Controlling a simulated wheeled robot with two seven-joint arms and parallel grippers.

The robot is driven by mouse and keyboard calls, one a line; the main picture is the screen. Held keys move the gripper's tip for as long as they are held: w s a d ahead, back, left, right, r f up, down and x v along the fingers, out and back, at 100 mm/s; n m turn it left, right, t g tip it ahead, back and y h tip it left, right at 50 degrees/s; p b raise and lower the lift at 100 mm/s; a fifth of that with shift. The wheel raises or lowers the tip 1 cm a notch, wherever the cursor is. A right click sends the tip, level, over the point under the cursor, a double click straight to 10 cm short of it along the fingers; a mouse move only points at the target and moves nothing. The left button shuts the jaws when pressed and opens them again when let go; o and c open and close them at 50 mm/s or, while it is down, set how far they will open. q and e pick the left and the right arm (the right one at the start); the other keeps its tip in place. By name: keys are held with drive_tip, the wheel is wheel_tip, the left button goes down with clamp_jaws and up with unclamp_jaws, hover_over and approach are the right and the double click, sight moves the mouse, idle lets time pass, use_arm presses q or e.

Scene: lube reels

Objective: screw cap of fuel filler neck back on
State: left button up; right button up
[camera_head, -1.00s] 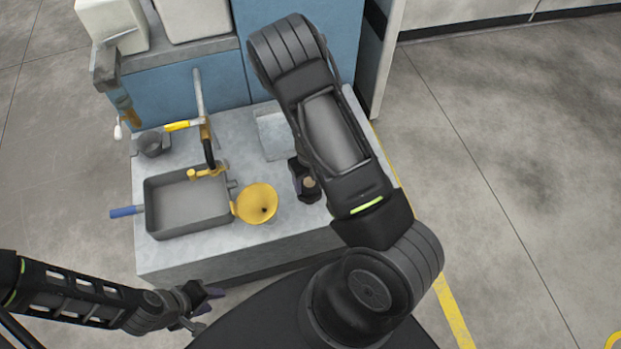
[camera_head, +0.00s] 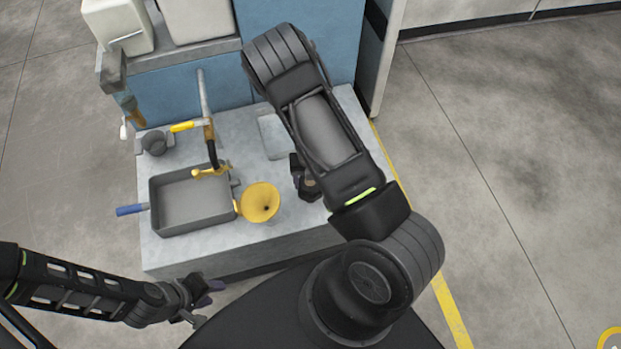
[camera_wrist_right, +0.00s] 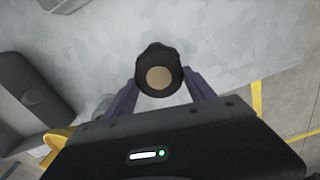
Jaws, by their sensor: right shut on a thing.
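My right gripper (camera_wrist_right: 160,98) is shut on a black round cap (camera_wrist_right: 148,56) with a tan disc at its centre, seen from above. In the head view, the right gripper (camera_head: 304,180) is over the right part of the grey bench, largely covered by my right arm. The fuel filler neck is not clearly visible, and I cannot tell whether the cap touches it. My left gripper (camera_head: 204,292) is empty in front of the bench, low on the left. Its fingers are too small to judge the opening.
The grey bench (camera_head: 290,238) carries a grey tray (camera_head: 195,198) with a blue handle, a yellow funnel (camera_head: 259,201), a yellow-handled dispensing nozzle (camera_head: 210,140) and a small dark cup (camera_head: 154,143). White containers (camera_head: 118,22) stand behind. Floor to the right is clear.

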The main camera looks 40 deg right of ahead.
drive_tip(key=shift+m+p, duration=0.4)
drive_tip(key=shift+m, duration=0.2)
drive_tip(key=o, duration=1.5)
drive_tip(key=shift+o, duration=0.5)
drive_tip(key=shift+o, duration=0.9)
drive_tip(key=shift+r+p, duration=0.3)
wheel_tip(320, 180, up, 5)
drive_tip(key=p, duration=0.5)
drive_tip(key=shift+r, duration=0.2)
